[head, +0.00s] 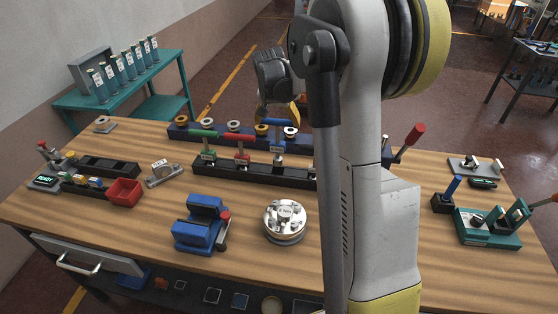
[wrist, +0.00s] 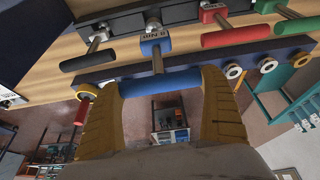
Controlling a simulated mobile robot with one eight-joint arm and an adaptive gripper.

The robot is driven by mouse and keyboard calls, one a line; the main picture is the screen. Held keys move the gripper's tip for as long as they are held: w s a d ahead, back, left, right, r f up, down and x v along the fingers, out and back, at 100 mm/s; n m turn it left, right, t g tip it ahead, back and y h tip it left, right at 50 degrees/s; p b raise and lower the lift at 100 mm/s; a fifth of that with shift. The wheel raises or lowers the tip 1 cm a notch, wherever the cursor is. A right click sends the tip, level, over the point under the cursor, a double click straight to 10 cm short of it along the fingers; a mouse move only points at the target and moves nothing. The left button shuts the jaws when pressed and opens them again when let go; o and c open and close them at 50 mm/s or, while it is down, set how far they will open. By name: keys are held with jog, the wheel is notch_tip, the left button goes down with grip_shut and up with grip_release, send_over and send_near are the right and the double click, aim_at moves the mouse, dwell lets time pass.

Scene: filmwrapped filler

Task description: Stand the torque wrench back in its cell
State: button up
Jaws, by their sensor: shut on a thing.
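The torque wrench in my gripper (wrist: 160,86) has a blue bar handle (wrist: 178,83), a grey shaft and a blue block with a white label reading about 6 N·m (wrist: 156,46). The two yellow fingers close on the handle's ends. In the head view the wrench's label (head: 277,150) is above the black rack (head: 265,173) and a little higher than its neighbours' labels. Its lower end is at the rack; I cannot tell whether it is inside the cell. My gripper (head: 288,113) is partly hidden behind my arm there.
Red (head: 238,137) and green (head: 203,133) wrenches stand in the rack to the left. A black-handled wrench (wrist: 88,60) shows on the other side in the wrist view. Behind runs a blue rail (head: 180,132) with rings. A blue vise (head: 200,225) and round metal fixture (head: 285,220) stand in front.

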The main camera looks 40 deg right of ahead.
aim_at(277, 136)
notch_tip(277, 136, down, 8)
jog(key=shift+r+b, duration=0.15)
jog(key=shift+b, duration=0.45)
jog(key=shift+f, duration=0.2)
jog(key=o, duration=1.1)
jog(key=shift+a+r, duration=0.1)
jog(key=shift+r, duration=0.5)
jog(key=p+v, duration=0.2)
jog(key=v, duration=0.9)
jog(key=s+a+r+n+t+y, duration=0.1)
jog(key=s+a+r+n, duration=0.15)
jog(key=s+a, duration=0.35)
jog(key=s+a+r+n+t, duration=0.1)
jog(key=s+a+r+n, duration=0.2)
jog(key=a, duration=0.6)
jog(key=s+a+f+n+t+y, duration=0.2)
jog(key=s+a+f+n, duration=0.1)
jog(key=s+a, duration=0.8)
jog(key=shift+s+a+n, duration=0.15)
jog(key=shift+s+n, duration=0.4)
jog(key=shift+s, duration=0.65)
